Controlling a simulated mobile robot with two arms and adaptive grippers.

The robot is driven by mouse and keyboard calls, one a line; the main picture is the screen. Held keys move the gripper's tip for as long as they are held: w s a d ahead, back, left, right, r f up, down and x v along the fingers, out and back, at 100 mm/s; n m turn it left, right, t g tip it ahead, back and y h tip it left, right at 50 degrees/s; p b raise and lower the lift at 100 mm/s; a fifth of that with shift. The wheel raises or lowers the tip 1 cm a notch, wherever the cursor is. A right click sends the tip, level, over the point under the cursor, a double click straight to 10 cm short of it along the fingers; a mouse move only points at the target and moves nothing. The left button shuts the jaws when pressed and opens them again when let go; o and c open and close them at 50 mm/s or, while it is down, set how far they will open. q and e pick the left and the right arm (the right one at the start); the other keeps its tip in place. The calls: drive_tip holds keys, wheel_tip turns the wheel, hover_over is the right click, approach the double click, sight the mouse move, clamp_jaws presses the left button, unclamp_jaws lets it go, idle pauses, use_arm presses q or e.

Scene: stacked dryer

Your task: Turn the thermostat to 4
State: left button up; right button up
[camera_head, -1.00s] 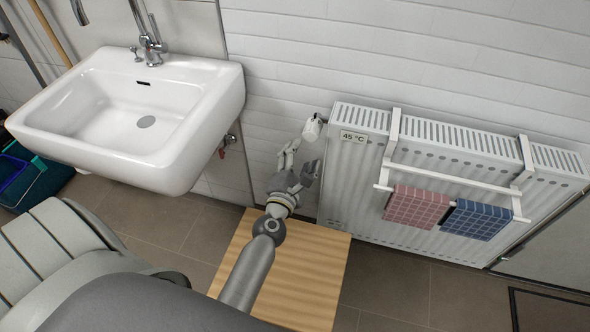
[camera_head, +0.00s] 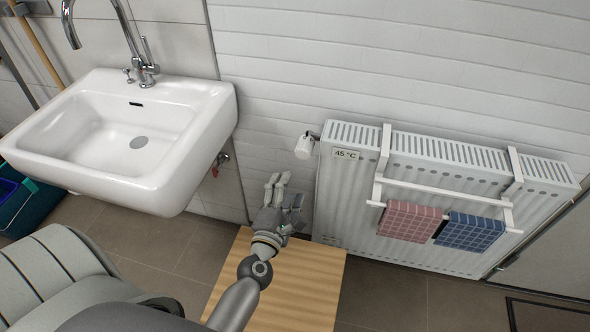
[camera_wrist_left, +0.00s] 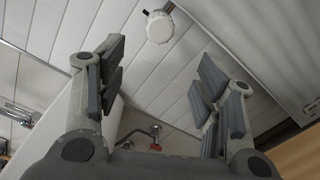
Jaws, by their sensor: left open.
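The white thermostat knob (camera_head: 304,146) sits on the wall at the upper left corner of the white radiator (camera_head: 340,200). It also shows in the left wrist view (camera_wrist_left: 160,27), at the top middle, beyond and between the two fingers. The number it is set to is too small to read. My left gripper (camera_head: 285,188) is open and empty, below the knob and apart from it. In the left wrist view its fingers (camera_wrist_left: 160,85) are spread wide with nothing between them. My right gripper does not show.
A white sink (camera_head: 150,150) is on the wall at left, with a red-handled valve (camera_head: 219,160) below it. A rack on the radiator holds a pink towel (camera_head: 409,220) and a blue towel (camera_head: 470,232). A wooden surface (camera_head: 300,290) lies below my left gripper.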

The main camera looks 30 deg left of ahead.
sight(302, 155)
use_arm(q)
drive_tip(key=w+a+m+p, duration=0.1)
drive_tip(key=w+m, duration=0.3)
drive_tip(key=m, duration=0.3)
drive_tip(key=w+m+p, duration=0.1)
drive_tip(key=w+m, duration=0.3)
drive_tip(key=m, duration=0.4)
drive_tip(key=w+a+m+p, duration=0.1)
drive_tip(key=w+m, duration=0.3)
drive_tip(key=m, duration=0.3)
drive_tip(key=shift+a+p, duration=0.3)
drive_tip(key=shift+p, duration=0.05)
drive_tip(key=c, duration=1)
drive_tip(key=shift+n, duration=0.6)
drive_tip(key=o, duration=1)
